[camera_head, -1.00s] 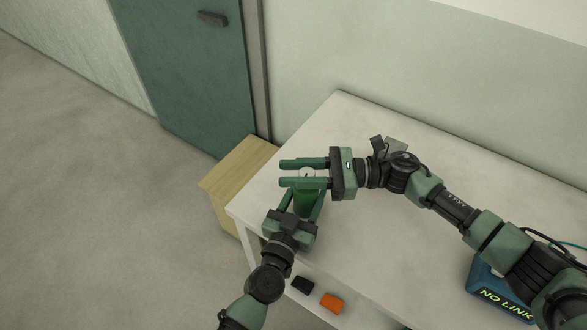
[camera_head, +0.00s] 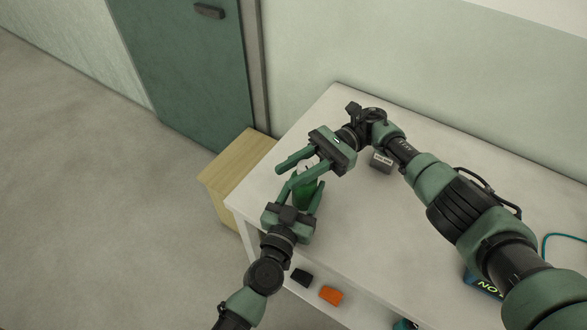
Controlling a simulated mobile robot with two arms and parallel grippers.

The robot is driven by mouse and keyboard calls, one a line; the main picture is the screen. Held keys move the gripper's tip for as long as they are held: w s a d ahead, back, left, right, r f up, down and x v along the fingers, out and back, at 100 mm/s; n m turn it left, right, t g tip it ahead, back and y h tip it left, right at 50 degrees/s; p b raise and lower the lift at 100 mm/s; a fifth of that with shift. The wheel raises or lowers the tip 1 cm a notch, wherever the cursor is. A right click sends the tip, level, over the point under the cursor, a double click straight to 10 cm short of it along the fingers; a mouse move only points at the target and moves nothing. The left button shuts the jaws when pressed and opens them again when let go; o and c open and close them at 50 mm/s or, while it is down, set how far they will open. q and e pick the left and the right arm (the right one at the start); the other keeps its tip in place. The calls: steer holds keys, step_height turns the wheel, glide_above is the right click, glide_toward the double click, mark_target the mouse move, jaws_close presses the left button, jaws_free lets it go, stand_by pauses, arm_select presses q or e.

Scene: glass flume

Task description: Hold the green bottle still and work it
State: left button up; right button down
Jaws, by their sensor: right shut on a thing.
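The green bottle (camera_head: 304,195) stands near the left corner of the white table. My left gripper (camera_head: 304,188) comes from below in the picture, with a finger on each side of the bottle's body, and is shut on it. My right gripper (camera_head: 288,180) reaches in from the upper right. Its two fingers lie slanted across the top of the bottle and are shut on it there. The fingers hide most of the bottle's top.
A small grey box (camera_head: 381,162) lies on the white table (camera_head: 350,225) beside my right wrist. A blue sign box (camera_head: 481,285) is partly behind my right arm. A black block (camera_head: 302,278) and an orange block (camera_head: 331,296) lie lower down. A wooden cabinet (camera_head: 238,163) adjoins the table.

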stand_by(0.4)
steer(key=c, duration=1)
jaws_free()
steer(key=shift+c, duration=0.2)
step_height(320, 180, up, 10)
steer(key=shift+d, duration=0.1)
